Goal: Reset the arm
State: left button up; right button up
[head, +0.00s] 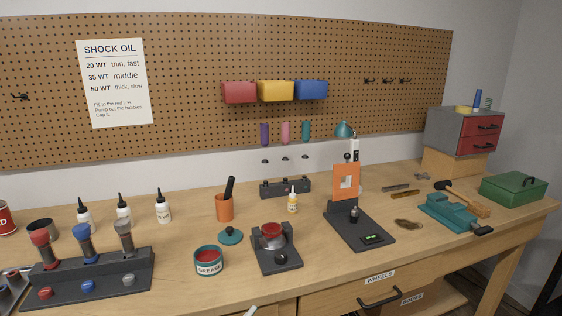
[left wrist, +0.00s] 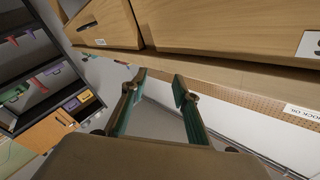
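My left gripper (left wrist: 160,82) shows in the left wrist view. Its two green-lined fingers are apart with nothing between them, and they touch nothing that I can see. Wooden drawer fronts lie above the fingers in that view. The head view shows neither of my arms, and my right gripper is in no view.
The wooden workbench (head: 190,262) carries a shock stand (head: 100,280), a grease tin (head: 208,262), a black stand with an orange plate (head: 346,182), a teal vise (head: 450,212) and a green box (head: 514,188). A pegboard (head: 200,60) stands behind. A dark shelf (left wrist: 40,60) shows in the left wrist view.

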pick_arm(q)
jog(key=s+a+f+n+g+y, duration=0.2)
jog(key=s+a+f, duration=0.3)
jog(key=f, duration=0.3)
jog(key=s+a+f+n+g+y, duration=0.2)
jog(key=s+a+f, duration=0.3)
jog(key=f, duration=0.4)
jog(key=s+a+f+n+g+y, duration=0.2)
jog(key=s+a+f+n, duration=0.1)
jog(key=s+a+f, duration=0.2)
notch_tip(320, 180, down, 4)
jog(key=s, duration=0.2)
jog(key=shift+s+r+g+y, duration=0.25)
jog(key=shift+s+g+y, duration=0.05)
jog(key=shift+s+g, duration=0.1)
